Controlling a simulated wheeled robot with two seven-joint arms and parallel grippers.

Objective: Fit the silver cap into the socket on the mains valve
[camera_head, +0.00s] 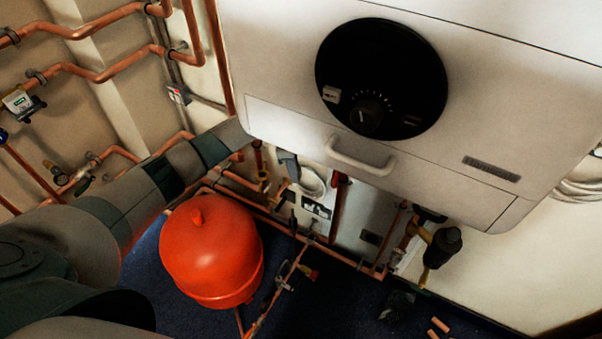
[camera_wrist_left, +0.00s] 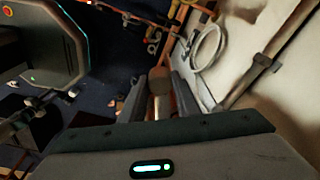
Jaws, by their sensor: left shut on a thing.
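In the head view my left arm comes in from the left and passes behind the lower left edge of the white boiler, which hides its hand. In the left wrist view my left gripper (camera_wrist_left: 161,86) is shut on a small round piece, apparently the silver cap (camera_wrist_left: 160,79). It looks dull grey-brown in this light, with a copper-coloured part behind or below it. I cannot tell which fitting is the mains valve, and I cannot make out its socket. My right gripper is not in view.
The boiler (camera_head: 270,125) overhangs the pipework. A red tank (camera_head: 210,250) stands on the dark blue floor under my arm. Copper pipes run along the left wall. A brass fitting with a black body (camera_head: 441,246) sits below the boiler. Coiled cable (camera_wrist_left: 207,47) hangs on the wall.

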